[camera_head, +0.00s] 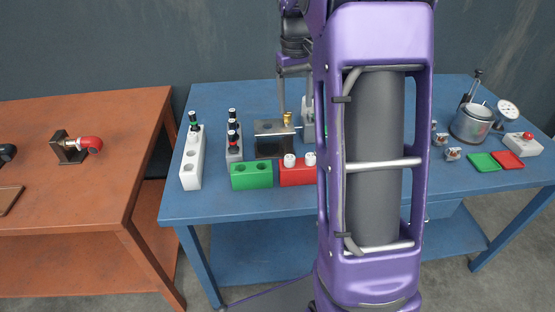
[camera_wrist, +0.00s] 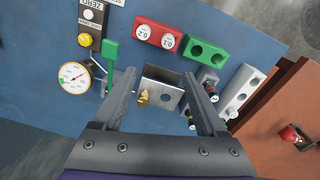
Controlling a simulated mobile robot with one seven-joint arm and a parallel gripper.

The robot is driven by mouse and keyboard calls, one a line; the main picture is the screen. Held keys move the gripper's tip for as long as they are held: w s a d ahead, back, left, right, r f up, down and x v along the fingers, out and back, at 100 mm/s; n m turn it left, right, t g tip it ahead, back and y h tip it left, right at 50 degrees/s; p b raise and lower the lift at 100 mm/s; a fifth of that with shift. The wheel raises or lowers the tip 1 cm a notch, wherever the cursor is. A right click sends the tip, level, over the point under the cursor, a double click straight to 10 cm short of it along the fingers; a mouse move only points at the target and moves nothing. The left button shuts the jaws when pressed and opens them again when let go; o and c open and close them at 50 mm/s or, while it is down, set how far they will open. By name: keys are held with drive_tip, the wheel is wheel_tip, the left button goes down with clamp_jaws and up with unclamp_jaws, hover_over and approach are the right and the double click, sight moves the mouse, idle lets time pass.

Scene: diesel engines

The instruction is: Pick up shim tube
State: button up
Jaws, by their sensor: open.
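Two round white-topped pieces, which look like the shim tubes, stand in a red block (camera_head: 296,177). They show in the wrist view as a cap marked 0.2 (camera_wrist: 141,35) and a cap marked 0.1 (camera_wrist: 167,44). Which one is meant, I cannot tell. My gripper (camera_wrist: 158,74) is open and empty, with its fingers over a metal fixture (camera_wrist: 168,86) that has a brass fitting (camera_wrist: 143,98). The red block lies beyond the fingertips in the wrist view. In the head view my arm hides part of the table right of the red block.
A green block (camera_head: 251,183) with two empty holes stands left of the red block on the blue table (camera_head: 220,208). White and grey racks with dark-topped pieces stand further left. A gauge (camera_wrist: 74,76) and a button box (camera_wrist: 90,22) show left in the wrist view.

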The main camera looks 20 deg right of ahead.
drive_tip(key=b, duration=0.1)
hover_over(290, 157)
drive_tip(key=shift+y, duration=0.3)
wheel_tip(290, 157, down, 12)
drive_tip(key=shift+s+d, duration=0.1)
drive_tip(key=shift+f, duration=2.8)
clamp_jaws()
